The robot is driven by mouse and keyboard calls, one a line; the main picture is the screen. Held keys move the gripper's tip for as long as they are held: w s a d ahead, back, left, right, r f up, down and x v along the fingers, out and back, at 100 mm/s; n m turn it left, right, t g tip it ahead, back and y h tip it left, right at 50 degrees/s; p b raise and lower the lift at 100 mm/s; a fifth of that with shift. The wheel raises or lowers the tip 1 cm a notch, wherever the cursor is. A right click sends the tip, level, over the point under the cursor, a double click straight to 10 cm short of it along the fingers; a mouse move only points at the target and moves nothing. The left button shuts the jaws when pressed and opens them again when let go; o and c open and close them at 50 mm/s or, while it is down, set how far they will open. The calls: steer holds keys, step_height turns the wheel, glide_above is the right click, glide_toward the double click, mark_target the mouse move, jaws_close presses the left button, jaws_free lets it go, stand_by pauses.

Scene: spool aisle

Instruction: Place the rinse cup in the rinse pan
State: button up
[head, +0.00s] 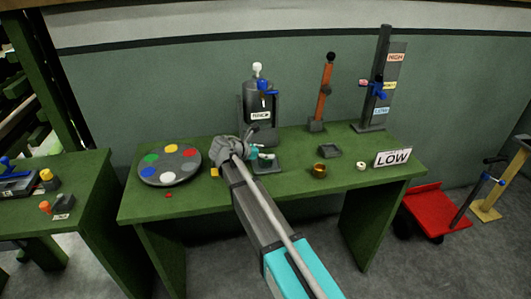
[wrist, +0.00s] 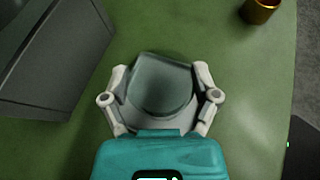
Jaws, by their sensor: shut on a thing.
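My gripper (head: 262,155) is low over the green bench, in front of the dispenser. In the wrist view its two fingers (wrist: 161,100) are closed around the sides of a round grey-green thing (wrist: 160,104), which appears to be the rinse cup. A flat grey square (wrist: 160,66), apparently the rinse pan, shows beneath and beyond it. In the head view the pan (head: 268,167) lies under the gripper, and the cup is mostly hidden there. I cannot tell whether the cup touches the pan's floor.
The labelled dispenser (head: 259,103) stands close behind; its dark stand (wrist: 48,55) fills the wrist view's left. A brass cup (head: 319,171), a dark tray (head: 329,151), a small white piece (head: 361,166) and a LOW sign (head: 393,157) are to the right. A colour palette (head: 170,165) is left.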

steer(key=o, duration=0.9)
steer(key=shift+c, duration=0.2)
steer(key=shift+r+p, duration=0.2)
steer(key=shift+p, duration=0.1)
steer(key=shift+s+a+r, duration=0.15)
steer(key=shift+s+a, duration=0.05)
steer(key=p+v, duration=0.5)
steer(key=v, duration=0.6)
steer(key=shift+a, duration=0.15)
steer(key=shift+s, duration=0.2)
